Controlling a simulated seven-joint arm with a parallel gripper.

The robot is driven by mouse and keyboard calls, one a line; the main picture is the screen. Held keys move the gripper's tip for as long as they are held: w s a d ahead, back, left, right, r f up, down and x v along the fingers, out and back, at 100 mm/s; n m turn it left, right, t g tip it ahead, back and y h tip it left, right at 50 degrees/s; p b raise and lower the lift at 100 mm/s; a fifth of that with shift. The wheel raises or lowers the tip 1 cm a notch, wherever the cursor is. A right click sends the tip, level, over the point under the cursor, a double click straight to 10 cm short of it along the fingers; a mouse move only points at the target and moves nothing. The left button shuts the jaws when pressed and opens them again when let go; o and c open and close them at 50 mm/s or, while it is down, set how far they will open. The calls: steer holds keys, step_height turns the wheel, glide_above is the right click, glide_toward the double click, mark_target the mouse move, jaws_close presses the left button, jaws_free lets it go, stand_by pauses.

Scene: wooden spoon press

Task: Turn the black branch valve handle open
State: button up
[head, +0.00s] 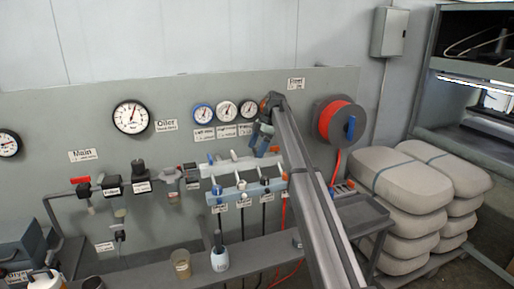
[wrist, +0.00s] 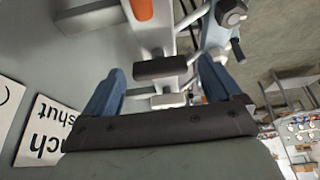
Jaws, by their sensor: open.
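My gripper (wrist: 160,68) is open, with one blue finger on each side in the wrist view. A black bar-shaped handle (wrist: 160,67) on a pale metal fitting lies between the fingertips in that view. I see space on both sides, and cannot tell how far it is in depth. In the head view my gripper (head: 262,145) hangs at the upper right of the valve manifold (head: 230,183). A dark handle (head: 264,181) shows below it among blue and white ones. My gripper and arm partly hide the manifold's right end.
A sign (wrist: 45,130) reading partly "shut" is at the left. Gauges (head: 225,111) sit above the manifold, a red hose reel (head: 338,121) to the right, and a bench (head: 205,262) with cups below.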

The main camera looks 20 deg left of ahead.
steer(key=shift+r, duration=0.1)
steer(key=v, duration=1.3)
steer(key=shift+r, duration=0.35)
steer(key=shift+d, duration=0.1)
